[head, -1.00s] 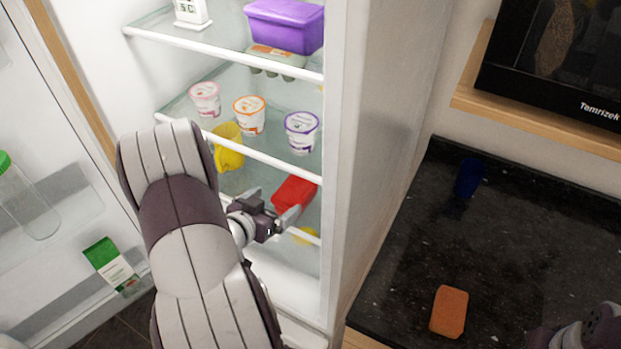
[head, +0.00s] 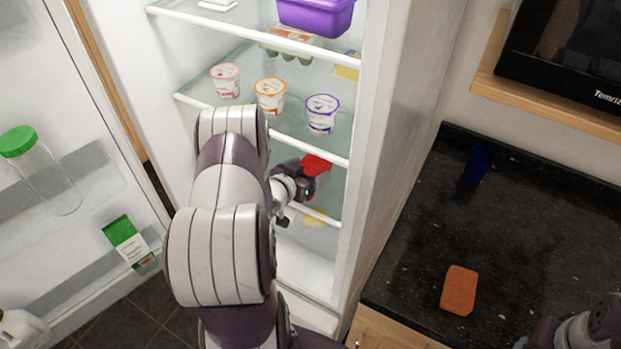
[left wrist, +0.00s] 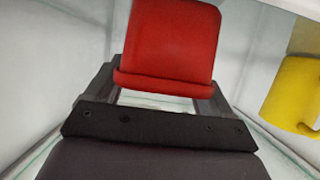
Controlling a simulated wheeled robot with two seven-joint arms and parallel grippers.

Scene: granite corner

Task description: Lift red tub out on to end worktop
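The red tub (head: 316,164) is on a lower shelf of the open fridge, partly hidden by my gripper. My left gripper (head: 303,183) reaches in right at its near side. In the left wrist view, the red tub (left wrist: 170,45) stands just ahead of the palm. The fingers (left wrist: 155,90) are spread apart, and the tub's rim hides part of them; I cannot see firm contact on both sides. The end worktop (head: 540,240) is dark granite, right of the fridge. My right gripper (head: 575,335) is partly in view at the bottom right; its fingertips are unclear.
A yellow item (left wrist: 295,95) is right of the tub. Yogurt cups (head: 270,97) and a purple box (head: 316,14) are on shelves above. The fridge side wall (head: 405,130) separates tub and worktop. An orange sponge (head: 459,290) and a blue cup (head: 477,164) leave free worktop between them.

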